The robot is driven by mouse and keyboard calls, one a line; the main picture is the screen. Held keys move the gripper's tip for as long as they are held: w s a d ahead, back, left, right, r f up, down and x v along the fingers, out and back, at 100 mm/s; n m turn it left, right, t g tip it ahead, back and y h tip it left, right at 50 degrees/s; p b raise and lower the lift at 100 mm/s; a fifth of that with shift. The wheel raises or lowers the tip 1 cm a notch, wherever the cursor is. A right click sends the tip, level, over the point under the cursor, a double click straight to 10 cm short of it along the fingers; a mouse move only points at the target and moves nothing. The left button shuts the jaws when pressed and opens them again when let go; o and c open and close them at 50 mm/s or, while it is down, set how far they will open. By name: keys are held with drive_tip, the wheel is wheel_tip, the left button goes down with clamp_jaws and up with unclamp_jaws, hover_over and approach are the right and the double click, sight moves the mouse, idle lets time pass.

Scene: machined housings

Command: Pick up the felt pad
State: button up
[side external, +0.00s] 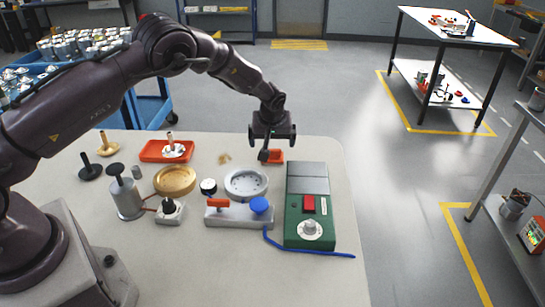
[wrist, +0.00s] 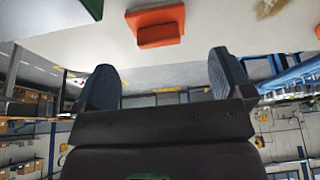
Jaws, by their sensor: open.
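An orange-red block-like pad, which seems to be the felt pad (side external: 275,156), lies near the far edge of the table, partly hidden behind my gripper. It also shows in the wrist view (wrist: 157,25), at the top centre, as a flat orange piece with a raised front part. My gripper (side external: 265,153) is just above and in front of it in the side view. In the wrist view my gripper (wrist: 162,75) has its two dark fingers wide apart with nothing between them. The pad is beyond the fingertips, apart from them.
A green box with a red switch (side external: 308,205) stands right of the pad. A grey ring-shaped housing (side external: 246,183) and a grey fixture with a blue knob (side external: 240,213) are nearer. Tan shavings (side external: 224,158) and an orange tray (side external: 166,151) lie left. The table's far edge is close.

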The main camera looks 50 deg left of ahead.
sight(273, 150)
drive_tip(key=shift+x, duration=2.75)
drive_tip(key=shift+s+d, duration=0.1)
drive_tip(key=shift+d, duration=0.1)
drive_tip(key=shift+c, duration=0.5)
drive_tip(key=c, duration=0.9)
